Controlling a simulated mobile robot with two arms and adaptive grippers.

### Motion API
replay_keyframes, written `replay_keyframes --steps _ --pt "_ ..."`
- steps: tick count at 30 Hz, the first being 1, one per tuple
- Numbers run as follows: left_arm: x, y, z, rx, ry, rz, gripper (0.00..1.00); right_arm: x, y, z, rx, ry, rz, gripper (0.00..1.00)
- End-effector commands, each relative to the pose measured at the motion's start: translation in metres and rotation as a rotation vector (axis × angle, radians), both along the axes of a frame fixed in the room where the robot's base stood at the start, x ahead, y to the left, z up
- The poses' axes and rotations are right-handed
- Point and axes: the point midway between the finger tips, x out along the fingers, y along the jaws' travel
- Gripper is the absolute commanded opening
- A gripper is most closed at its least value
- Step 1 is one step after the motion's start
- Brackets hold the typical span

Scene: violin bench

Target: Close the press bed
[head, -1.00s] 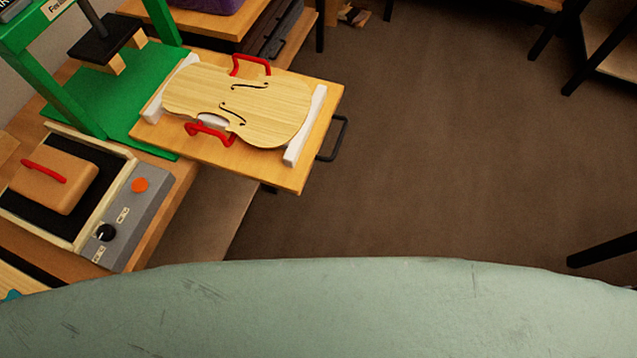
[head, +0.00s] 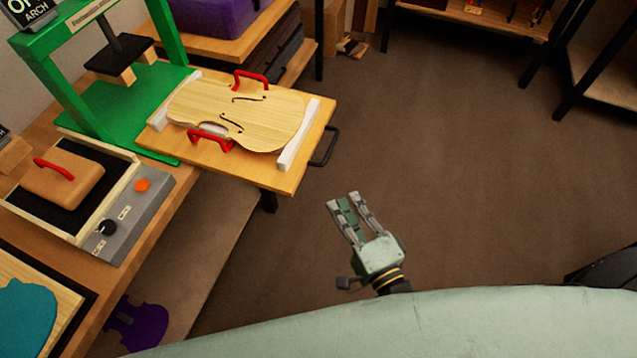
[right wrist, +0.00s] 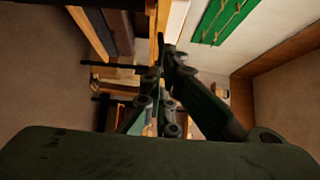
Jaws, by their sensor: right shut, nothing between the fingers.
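The press bed (head: 275,176) is a wooden board slid out to the right of the green press frame (head: 65,95). A pale violin plate (head: 265,118) lies on it between white end blocks, with two red clamps at its sides. A dark handle (head: 325,147) is on the bed's outer edge. My right gripper (head: 348,195) is over the floor, below and right of the handle and apart from it. Its fingers are shut and empty. In the right wrist view the fingers (right wrist: 158,95) show dark and partly overlap. My left gripper is not in view.
Left of the bed is a grey control box (head: 120,225) with an orange button and a wooden block with a red handle (head: 62,185). A teal violin shape (head: 25,315) lies at the lower left. The floor (head: 440,150) right of the bed is clear.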

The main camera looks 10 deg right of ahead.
Motion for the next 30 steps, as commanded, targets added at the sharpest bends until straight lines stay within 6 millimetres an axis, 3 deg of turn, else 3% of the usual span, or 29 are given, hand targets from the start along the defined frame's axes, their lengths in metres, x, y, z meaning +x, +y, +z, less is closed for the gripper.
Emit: replay_keyframes --steps 7,15,30 --pt "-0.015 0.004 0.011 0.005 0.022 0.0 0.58 0.052 0.012 0.003 0.0 -0.002 -0.001 0.0" --pt "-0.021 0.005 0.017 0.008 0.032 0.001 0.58 0.067 0.039 0.001 -0.001 0.0 -0.001 0.0" --pt "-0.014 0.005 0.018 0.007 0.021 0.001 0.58 0.069 0.043 -0.001 -0.002 0.001 0.0 0.0"
